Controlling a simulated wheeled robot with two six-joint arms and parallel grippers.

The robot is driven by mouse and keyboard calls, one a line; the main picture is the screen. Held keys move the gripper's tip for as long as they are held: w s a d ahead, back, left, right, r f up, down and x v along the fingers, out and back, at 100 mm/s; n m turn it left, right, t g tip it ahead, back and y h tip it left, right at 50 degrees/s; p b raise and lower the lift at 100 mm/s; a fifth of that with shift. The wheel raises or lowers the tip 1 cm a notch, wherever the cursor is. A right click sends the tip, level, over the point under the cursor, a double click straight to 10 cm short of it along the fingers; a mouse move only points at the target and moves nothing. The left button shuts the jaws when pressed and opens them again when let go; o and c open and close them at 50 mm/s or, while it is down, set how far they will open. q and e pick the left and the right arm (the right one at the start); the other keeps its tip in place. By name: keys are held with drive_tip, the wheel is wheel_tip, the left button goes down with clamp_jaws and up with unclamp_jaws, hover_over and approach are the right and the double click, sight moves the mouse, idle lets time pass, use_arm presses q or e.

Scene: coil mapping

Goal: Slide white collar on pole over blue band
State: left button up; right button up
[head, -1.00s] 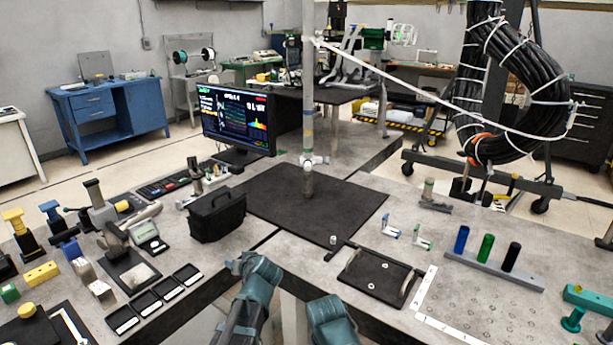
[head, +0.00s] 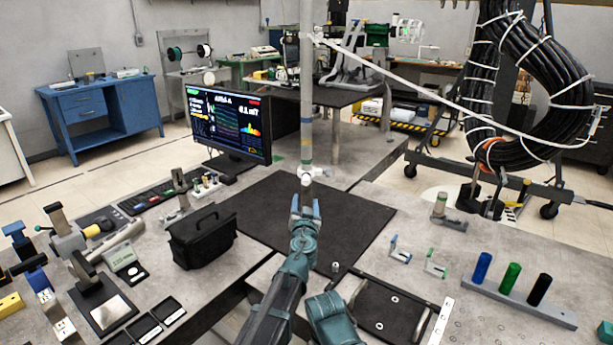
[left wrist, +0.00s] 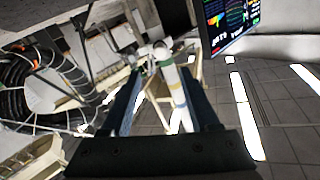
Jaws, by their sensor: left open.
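The white pole (head: 307,80) stands upright on the black mat (head: 255,215). The white collar (head: 306,174), with small side knobs, is around its lower part; a greenish band shows just above it. In the left wrist view the pole (left wrist: 177,95) and collar (left wrist: 160,52) appear between or beyond the open fingers (left wrist: 163,92); contact cannot be told. My right gripper is out of view.
A black bag (head: 203,238) and a monitor (head: 228,122) stand left of the pole. A white line runs from the upper pole to the black cable coil (head: 530,90) at right. Colored cylinders on a rack (head: 520,298) stand front right. The mat around the pole is mostly clear.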

sight(306, 182)
use_arm(q)
drive_tip(key=shift+w+d+r, duration=0.1)
drive_tip(key=shift+w+r, duration=0.05)
drive_tip(key=w, duration=1.3)
drive_tip(key=shift+w, duration=0.3)
clamp_jaws()
idle(0.9)
